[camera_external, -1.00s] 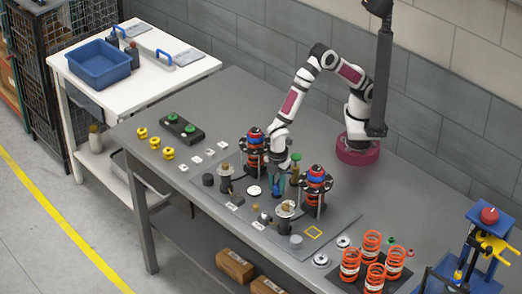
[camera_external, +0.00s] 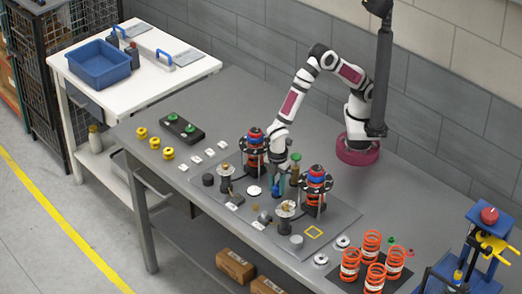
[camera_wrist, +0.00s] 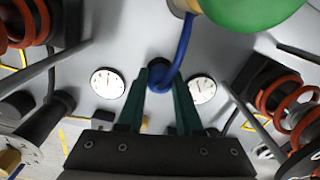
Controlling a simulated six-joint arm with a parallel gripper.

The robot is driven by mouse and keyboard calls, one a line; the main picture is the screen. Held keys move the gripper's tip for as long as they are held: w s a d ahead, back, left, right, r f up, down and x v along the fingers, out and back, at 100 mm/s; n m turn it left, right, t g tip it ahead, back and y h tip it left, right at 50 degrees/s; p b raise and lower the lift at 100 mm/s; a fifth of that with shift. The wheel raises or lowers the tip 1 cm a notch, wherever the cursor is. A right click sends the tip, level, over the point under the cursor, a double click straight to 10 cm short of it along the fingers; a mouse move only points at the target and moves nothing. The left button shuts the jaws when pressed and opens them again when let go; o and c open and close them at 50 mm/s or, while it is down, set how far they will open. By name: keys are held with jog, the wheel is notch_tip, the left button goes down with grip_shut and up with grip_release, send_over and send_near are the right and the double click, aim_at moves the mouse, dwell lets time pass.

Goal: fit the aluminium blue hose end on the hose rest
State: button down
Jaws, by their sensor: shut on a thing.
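My gripper (camera_wrist: 160,82) has its two green fingers shut on the end of the blue hose (camera_wrist: 184,48), low over the grey plate between the two coil-spring assemblies. The hose end (camera_wrist: 163,84) sits between the fingertips; its metal finish is not clear. The hose curves up from it towards a brass part under a large green knob (camera_wrist: 255,12). A dark round shape (camera_wrist: 158,66) shows right at the fingertips; I cannot tell whether it is the hose rest or whether the hose end touches it. In the external view my gripper (camera_external: 278,187) is small and hides most of the hose.
Spring assemblies stand close on both sides, left (camera_external: 254,150) and right (camera_external: 316,190). Two white dial gauges (camera_wrist: 107,83) (camera_wrist: 201,90) flank the fingers. The green-topped brass post (camera_external: 295,168) stands just behind. Orange springs (camera_external: 372,243) stand at the right front.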

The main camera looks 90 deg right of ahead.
jog(key=shift+f, duration=0.1)
jog(key=c, duration=0.5)
grip_release()
notch_tip(320, 180, up, 7)
jog(key=shift+r, duration=0.1)
